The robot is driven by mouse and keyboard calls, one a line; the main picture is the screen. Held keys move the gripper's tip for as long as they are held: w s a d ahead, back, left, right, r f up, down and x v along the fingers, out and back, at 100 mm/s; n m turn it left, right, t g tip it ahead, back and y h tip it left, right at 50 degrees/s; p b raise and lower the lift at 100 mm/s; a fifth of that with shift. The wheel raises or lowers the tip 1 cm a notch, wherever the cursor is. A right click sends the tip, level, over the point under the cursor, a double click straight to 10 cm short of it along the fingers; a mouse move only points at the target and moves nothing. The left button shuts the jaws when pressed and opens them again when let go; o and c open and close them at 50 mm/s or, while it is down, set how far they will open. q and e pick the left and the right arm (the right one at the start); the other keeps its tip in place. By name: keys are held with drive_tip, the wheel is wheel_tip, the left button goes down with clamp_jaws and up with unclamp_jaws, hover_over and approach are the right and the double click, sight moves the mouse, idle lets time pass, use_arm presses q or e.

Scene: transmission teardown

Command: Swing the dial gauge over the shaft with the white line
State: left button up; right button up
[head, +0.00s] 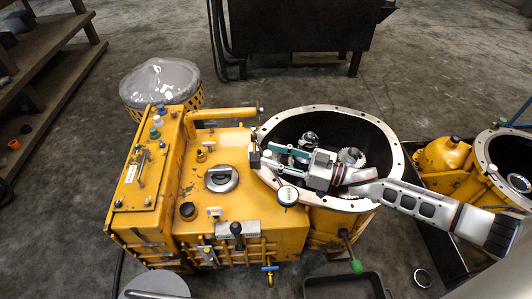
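The dial gauge (288,195) has a round white face and hangs near the left front rim of the open bell housing (392,150). Its mount appears to be on the left rim. My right gripper (268,157) reaches in from the right over the housing, fingers pointing left toward the rim. Its two fingers look apart, and I see nothing clearly held between them. The gauge face lies just below the fingers. A shaft end (309,140) and a toothed gear (352,157) show inside the housing. I cannot make out the white line. My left gripper is out of view.
The yellow transmission case (235,205) fills the middle, with levers and a handle on it. A plastic-covered basket (160,82) stands behind left. A dark tray (345,287) lies in front. Another yellow housing (505,150) is at right. A shelf (45,60) stands far left.

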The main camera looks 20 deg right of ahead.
drive_tip(key=shift+x, duration=1.15)
clamp_jaws()
